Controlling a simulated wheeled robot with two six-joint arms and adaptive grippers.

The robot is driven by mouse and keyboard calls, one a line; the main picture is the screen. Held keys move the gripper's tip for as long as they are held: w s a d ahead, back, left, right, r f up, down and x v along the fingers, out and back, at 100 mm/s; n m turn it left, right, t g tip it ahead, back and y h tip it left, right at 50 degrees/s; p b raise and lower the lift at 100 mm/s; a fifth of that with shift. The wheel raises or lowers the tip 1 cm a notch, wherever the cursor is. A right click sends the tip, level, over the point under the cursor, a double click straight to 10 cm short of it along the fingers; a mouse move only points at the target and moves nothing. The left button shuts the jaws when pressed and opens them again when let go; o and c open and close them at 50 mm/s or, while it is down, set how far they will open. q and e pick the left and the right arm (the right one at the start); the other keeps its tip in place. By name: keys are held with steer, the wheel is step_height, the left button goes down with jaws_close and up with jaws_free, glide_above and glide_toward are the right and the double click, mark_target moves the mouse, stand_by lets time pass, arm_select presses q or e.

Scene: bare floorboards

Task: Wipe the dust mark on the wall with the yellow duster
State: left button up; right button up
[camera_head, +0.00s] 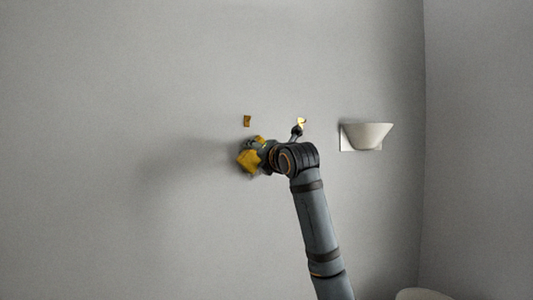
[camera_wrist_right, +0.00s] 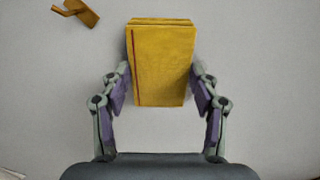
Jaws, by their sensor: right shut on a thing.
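The yellow duster (camera_head: 249,160) is in my right gripper (camera_head: 260,150), up against or very near the grey wall (camera_head: 120,80). In the right wrist view the duster (camera_wrist_right: 162,65) is a yellow block with a thin red line down its left side. The fingers of my right gripper (camera_wrist_right: 161,85) are shut on it from both sides. I cannot make out the dust mark in either view; the duster and gripper may cover it. My left gripper is not in view.
A pale bowl-shaped fixture (camera_head: 368,135) is on the wall to the right, near the corner. The wall to the left is bare.

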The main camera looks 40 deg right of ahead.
mark_target(250, 168)
steer(key=shift+w+a, duration=0.25)
steer(key=shift+a, duration=0.35)
steer(key=shift+w+a, duration=0.25)
steer(key=shift+a, duration=0.35)
steer(key=shift+w+a, duration=0.25)
steer(key=shift+a, duration=0.55)
steer(key=shift+d+f+b, duration=0.15)
steer(key=shift+f+b, duration=0.5)
steer(key=shift+f, duration=0.45)
steer(key=shift+s+d, duration=0.3)
steer(key=shift+d, duration=0.6)
steer(key=shift+s+d, duration=0.2)
steer(key=shift+d, duration=0.35)
steer(key=shift+s+d, duration=0.15)
steer(key=shift+d, duration=0.35)
steer(key=shift+w+a+f+p, duration=0.1)
steer(key=shift+a+f+p, duration=0.15)
steer(key=shift+f+p, duration=0.5)
steer(key=shift+w+a+f, duration=0.15)
steer(key=shift+w+a, duration=0.05)
steer(key=shift+a, duration=0.6)
steer(key=shift+w+a, duration=0.2)
steer(key=shift+a, duration=0.35)
steer(key=shift+w+a, duration=0.15)
steer(key=shift+a, duration=0.35)
